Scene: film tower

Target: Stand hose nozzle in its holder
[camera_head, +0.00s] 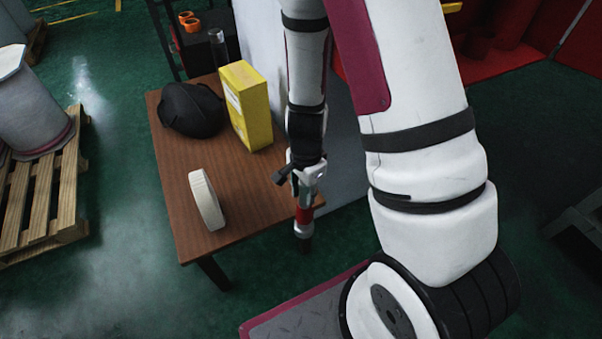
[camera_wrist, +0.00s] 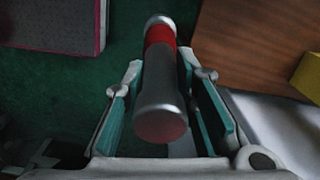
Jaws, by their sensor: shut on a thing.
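The hose nozzle is a silver tube with a red band (camera_head: 304,214) and a dark lower end, hanging roughly upright under my gripper (camera_head: 306,184). In the wrist view, the nozzle (camera_wrist: 160,95) lies between the two green-lined fingers of my gripper (camera_wrist: 160,80), its round silver end towards the camera. My gripper is shut on it, by the table's right front corner, with green floor behind the nozzle in the wrist view. A grey, see-through upright cylinder (camera_head: 217,47) stands on the dark rack at the back; I cannot tell whether it is the holder.
The brown table (camera_head: 250,200) carries a white ring (camera_head: 206,200), a yellow box (camera_head: 246,105) and a black rounded thing (camera_head: 191,110). Orange rings (camera_head: 188,20) sit on the dark rack (camera_head: 195,45). A pale panel (camera_head: 262,45) stands beside the table. Wooden pallets (camera_head: 45,190) are at left.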

